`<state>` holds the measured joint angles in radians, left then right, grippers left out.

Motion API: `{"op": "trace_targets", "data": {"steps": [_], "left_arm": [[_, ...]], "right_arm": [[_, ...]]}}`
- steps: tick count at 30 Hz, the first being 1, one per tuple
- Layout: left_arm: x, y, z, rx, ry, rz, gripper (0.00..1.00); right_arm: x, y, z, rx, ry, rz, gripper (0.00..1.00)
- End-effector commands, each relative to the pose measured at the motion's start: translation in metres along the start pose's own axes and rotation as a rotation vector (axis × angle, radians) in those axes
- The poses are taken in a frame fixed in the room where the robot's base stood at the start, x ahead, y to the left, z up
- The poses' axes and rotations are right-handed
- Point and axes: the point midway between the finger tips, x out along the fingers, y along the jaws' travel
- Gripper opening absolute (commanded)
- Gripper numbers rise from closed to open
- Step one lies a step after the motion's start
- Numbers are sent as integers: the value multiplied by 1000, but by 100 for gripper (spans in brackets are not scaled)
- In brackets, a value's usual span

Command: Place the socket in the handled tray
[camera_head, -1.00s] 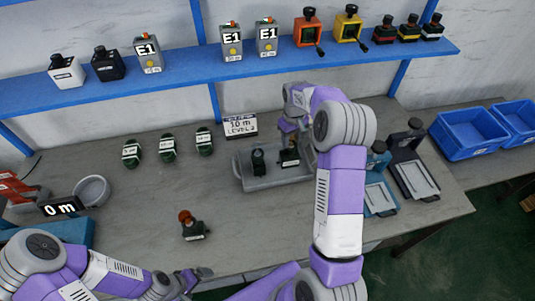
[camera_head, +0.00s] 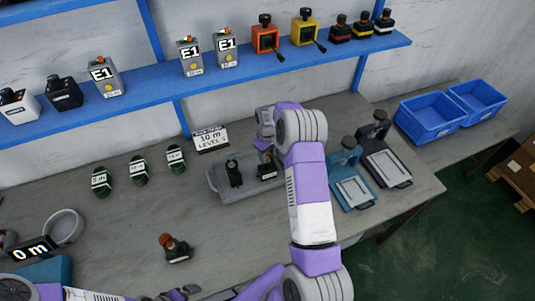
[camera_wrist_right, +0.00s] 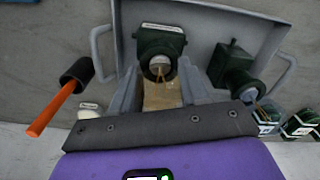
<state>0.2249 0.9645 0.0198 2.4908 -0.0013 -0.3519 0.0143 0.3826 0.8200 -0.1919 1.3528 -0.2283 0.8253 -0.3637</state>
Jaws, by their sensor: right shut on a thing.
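The handled tray (camera_head: 225,199) is grey and lies on the bench; its inside and side handles fill much of the right wrist view (camera_wrist_right: 205,25). My right gripper (camera_head: 266,157) points down over its right part, shut on a dark green socket (camera_head: 267,171) with a white label. In the right wrist view the socket (camera_wrist_right: 158,44) sits at the fingertips, over the tray; I cannot tell whether it touches the floor. A second dark socket (camera_head: 234,174) stands in the tray to its left. My left gripper (camera_head: 182,293) barely shows at the bottom edge; its jaws are unclear.
Several green parts (camera_head: 139,172) lie left of the tray. A brown-topped part (camera_head: 176,248) stands in front. A level sign (camera_head: 210,139) is behind the tray. Blue (camera_head: 349,185) and dark (camera_head: 386,164) fixtures stand right, with blue bins (camera_head: 430,117) beyond. A shelf (camera_head: 210,85) runs above.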

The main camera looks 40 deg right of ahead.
Motion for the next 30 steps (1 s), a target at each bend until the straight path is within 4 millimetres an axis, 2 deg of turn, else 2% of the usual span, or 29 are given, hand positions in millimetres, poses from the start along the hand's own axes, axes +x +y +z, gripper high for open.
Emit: {"op": "trace_targets", "data": {"steps": [8, 9, 13, 14, 25, 30], "left_arm": [[4, -1, 0, 0, 0, 0, 100], [3, -1, 0, 0, 0, 0, 100], [3, -1, 0, 0, 0, 0, 100], [3, -1, 0, 0, 0, 0, 100], [-2, 1, 0, 0, 0, 0, 100], [-1, 0, 0, 0, 0, 0, 100]], "right_arm": [[3, 0, -1, 0, 2, 1, 0], [3, 0, 0, 0, 2, 1, 48], [2, 0, 0, 0, 2, 1, 68], [2, 0, 0, 0, 2, 1, 70], [-4, 0, 0, 0, 2, 1, 70], [-33, 0, -2, -1, 8, 3, 70]]}}
